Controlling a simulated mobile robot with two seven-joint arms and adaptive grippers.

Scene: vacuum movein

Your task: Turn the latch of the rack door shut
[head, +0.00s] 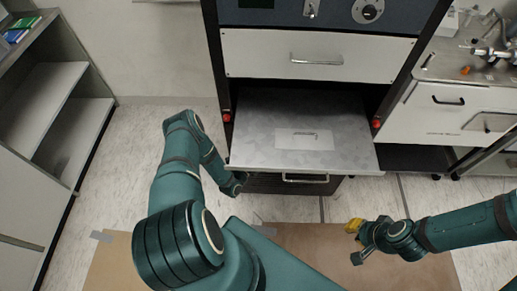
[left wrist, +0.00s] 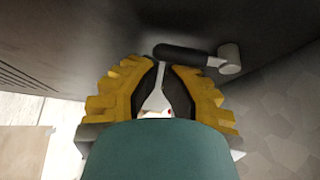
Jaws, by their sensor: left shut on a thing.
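The latch (left wrist: 188,56) is a black lever with a grey round pivot (left wrist: 230,58), on a dark face in the left wrist view. The lever lies almost level, its pivot to the right. My left gripper (left wrist: 158,68) has its yellow fingers around the lever's left end and is shut on it. A pale tapered piece shows between the fingers. In the head view my left gripper (head: 235,184) is dark and partly hidden at the rack's lower left edge. My right gripper (head: 354,242) is empty, its fingers apart, over the brown board.
A grey panel (head: 257,145) juts from the rack (head: 216,60) above my left gripper; I cannot tell whether it is the door. Red knobs (head: 227,117) flank it. Shelves (head: 50,100) stand left, a bench with drawers (head: 432,112) right. Floor (head: 135,150) is clear left of my arm.

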